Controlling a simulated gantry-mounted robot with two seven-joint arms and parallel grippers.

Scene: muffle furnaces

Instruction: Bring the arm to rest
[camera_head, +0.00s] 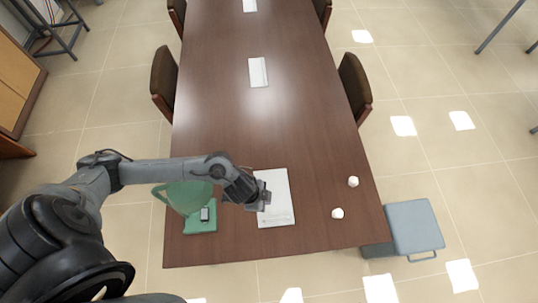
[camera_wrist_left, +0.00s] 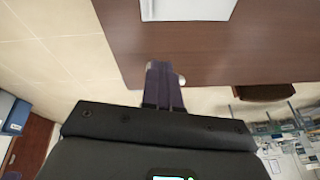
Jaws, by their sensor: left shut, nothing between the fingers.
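My left arm reaches in from the left in the head view. Its gripper (camera_head: 264,197) is over the near part of the brown table (camera_head: 225,120), at the white flat sheet or board (camera_head: 277,215). In the left wrist view the dark fingers (camera_wrist_left: 163,88) are together, with nothing held. They show in front of the table edge, with the white sheet (camera_wrist_left: 187,9) beyond. My right gripper is not in view.
A green object (camera_head: 200,222), partly behind my arm, stands left of the sheet. Two small white pieces (camera_head: 353,181) (camera_head: 337,213) lie to the right. Chairs (camera_head: 164,80) (camera_head: 355,85) flank the table. A blue-grey stool or box (camera_head: 412,226) stands right. The table middle is mostly clear.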

